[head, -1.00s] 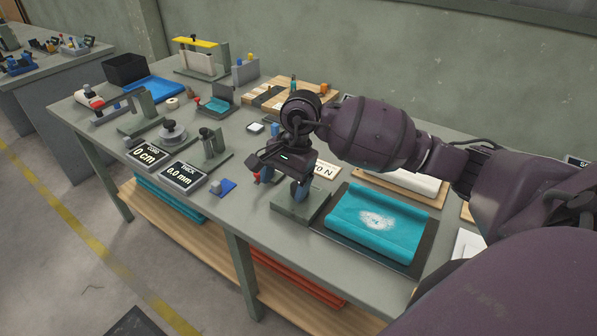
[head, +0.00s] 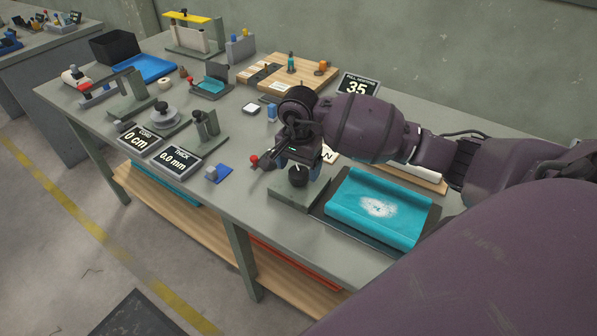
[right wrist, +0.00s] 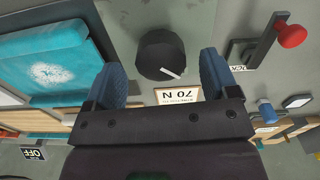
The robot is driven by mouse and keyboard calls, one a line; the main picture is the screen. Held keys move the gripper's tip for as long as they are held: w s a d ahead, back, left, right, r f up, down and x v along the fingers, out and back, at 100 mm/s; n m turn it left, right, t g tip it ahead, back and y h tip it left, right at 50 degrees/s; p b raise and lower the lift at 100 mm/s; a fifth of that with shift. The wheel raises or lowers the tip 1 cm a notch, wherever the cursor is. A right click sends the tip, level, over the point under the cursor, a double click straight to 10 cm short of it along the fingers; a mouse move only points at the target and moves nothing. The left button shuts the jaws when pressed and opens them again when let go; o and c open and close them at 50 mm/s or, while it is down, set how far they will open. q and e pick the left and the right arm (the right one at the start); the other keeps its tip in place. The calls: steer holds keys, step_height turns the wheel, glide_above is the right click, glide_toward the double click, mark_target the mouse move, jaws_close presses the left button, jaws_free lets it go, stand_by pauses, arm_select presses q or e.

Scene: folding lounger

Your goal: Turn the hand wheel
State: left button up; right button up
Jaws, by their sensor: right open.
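The hand wheel appears to be the dark round knob (head: 298,175) on a grey block (head: 289,195) near the bench's front edge. In the right wrist view the black wheel (right wrist: 160,52) has a white mark on its rim. My right gripper (head: 299,163) is open above the wheel in the head view. In the right wrist view its two blue-padded fingers (right wrist: 162,62) are spread either side of the wheel's near edge, with visible gaps. They do not hold it. My left gripper is not in view.
A turquoise padded roll (head: 378,207) lies right of the block. A lever with a red ball (head: 254,160) stands close on the left. Displays (head: 175,160) and fixtures fill the left side of the bench.

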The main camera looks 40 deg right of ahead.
steer(key=shift+f, duration=1.2)
steer(key=c, duration=0.9)
steer(key=shift+m, duration=0.3)
